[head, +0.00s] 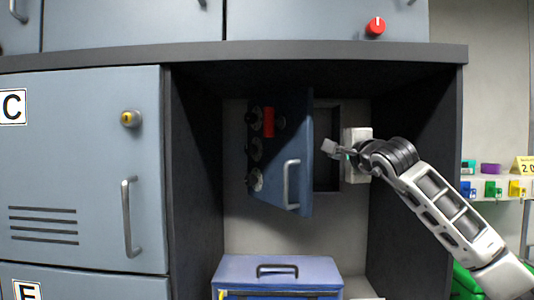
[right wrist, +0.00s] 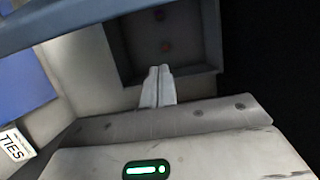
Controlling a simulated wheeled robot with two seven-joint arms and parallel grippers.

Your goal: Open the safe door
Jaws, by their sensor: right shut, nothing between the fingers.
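The blue safe door (head: 295,130) with its grey bar handle (head: 291,184) stands swung open to the left of the safe's opening (head: 327,160), inside the dark niche. Round dark bolts and a red block (head: 268,122) show beside the door. In the right wrist view, the grey safe interior (right wrist: 190,60) shows a small red round spot and a purple one; a blue edge crosses the upper left. My right gripper (head: 330,149) is in front of the opening, right of the door, with a gap to the door's edge. Its fingers (right wrist: 158,86) are together and empty. My left gripper is not in view.
A blue case (head: 278,271) with a dark handle sits below the safe. The niche has dark side walls and a shelf edge (head: 240,54) above. A grey locker door (head: 80,170) stands left. Coloured small items line a ledge (head: 510,192) at the right.

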